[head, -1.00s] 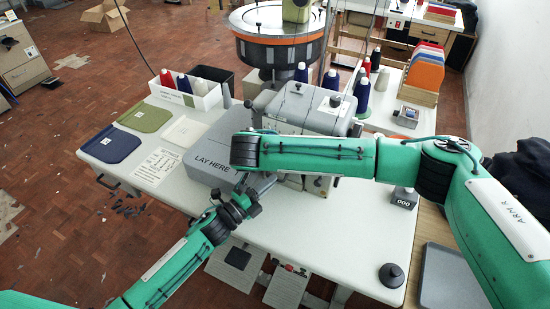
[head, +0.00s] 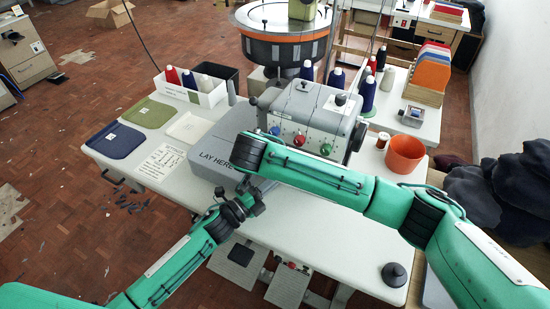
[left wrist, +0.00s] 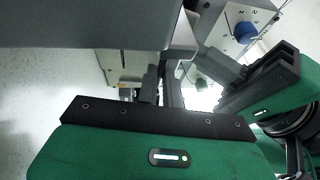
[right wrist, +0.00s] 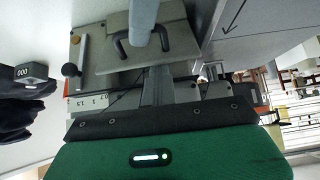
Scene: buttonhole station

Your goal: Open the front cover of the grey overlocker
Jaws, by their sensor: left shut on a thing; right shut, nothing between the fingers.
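The grey overlocker (head: 318,108) stands at the back of the white table, with blue, green and red dials on its face. My right arm crosses in front and hides its lower front, including most of the front cover. My left gripper (head: 256,200) is low at the machine's front, shut on a part that seems to be the cover; its fingers show in the left wrist view (left wrist: 163,85), but the contact is unclear. My right gripper (right wrist: 157,85) is shut and empty, before a grey plate (right wrist: 178,42) with a dark U-shaped handle (right wrist: 122,48).
An orange bowl (head: 405,155) stands at the right, a black knob-like piece (head: 394,272) near the front right. Thread cones (head: 336,80) stand behind. The table's front is largely clear.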

